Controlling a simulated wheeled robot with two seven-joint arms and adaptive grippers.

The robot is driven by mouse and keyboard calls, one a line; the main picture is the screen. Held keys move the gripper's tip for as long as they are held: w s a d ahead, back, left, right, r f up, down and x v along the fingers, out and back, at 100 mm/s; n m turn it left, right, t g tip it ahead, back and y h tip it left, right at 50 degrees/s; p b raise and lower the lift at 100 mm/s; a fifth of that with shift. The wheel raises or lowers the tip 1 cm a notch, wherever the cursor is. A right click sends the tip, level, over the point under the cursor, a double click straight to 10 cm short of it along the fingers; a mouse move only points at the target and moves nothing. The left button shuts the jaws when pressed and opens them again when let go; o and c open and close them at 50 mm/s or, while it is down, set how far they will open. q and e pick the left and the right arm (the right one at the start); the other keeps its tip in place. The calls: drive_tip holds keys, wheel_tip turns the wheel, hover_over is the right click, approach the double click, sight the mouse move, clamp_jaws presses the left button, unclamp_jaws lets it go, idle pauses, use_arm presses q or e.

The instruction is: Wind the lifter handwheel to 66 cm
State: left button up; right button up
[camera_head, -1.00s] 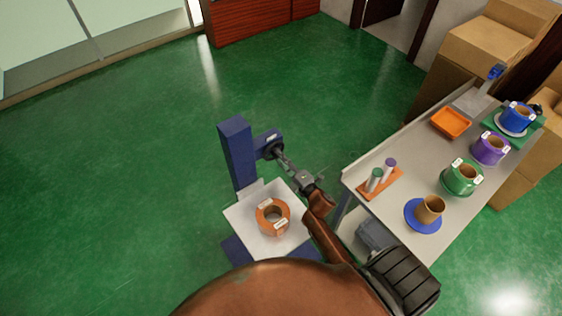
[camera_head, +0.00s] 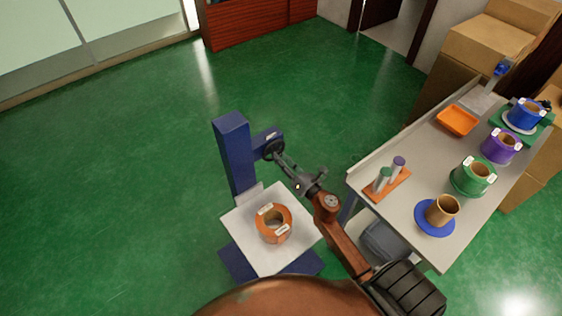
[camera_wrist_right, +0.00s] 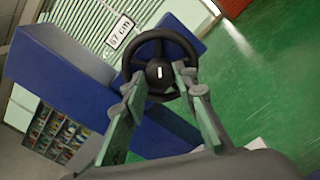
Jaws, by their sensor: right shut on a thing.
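The lifter (camera_head: 234,150) is a dark blue column with a white platform (camera_head: 240,228). Its black handwheel (camera_wrist_right: 160,66) faces me in the right wrist view and also shows small beside the column in the head view (camera_head: 273,149). An orange roll (camera_head: 274,223) with white tags sits on the platform. My left gripper is not in view.
A grey table (camera_head: 408,205) stands at the right, close to my right arm. It bears an orange tray (camera_head: 457,120), green (camera_head: 473,176), purple (camera_head: 501,146) and blue (camera_head: 525,114) rolls, and a brown roll (camera_head: 442,209). Green floor is clear left of the lifter.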

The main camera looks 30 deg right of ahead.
use_arm(q)
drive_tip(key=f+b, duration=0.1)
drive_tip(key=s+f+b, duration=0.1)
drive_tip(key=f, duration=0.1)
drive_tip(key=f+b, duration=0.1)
drive_tip(key=b, duration=0.1)
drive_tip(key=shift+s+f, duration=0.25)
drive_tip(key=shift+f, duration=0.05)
use_arm(e)
drive_tip(key=n, duration=0.9)
drive_tip(key=o, duration=1.2)
drive_tip(key=shift+c, duration=0.2)
drive_tip(key=s+d, duration=0.1)
drive_tip(key=s, duration=1.1)
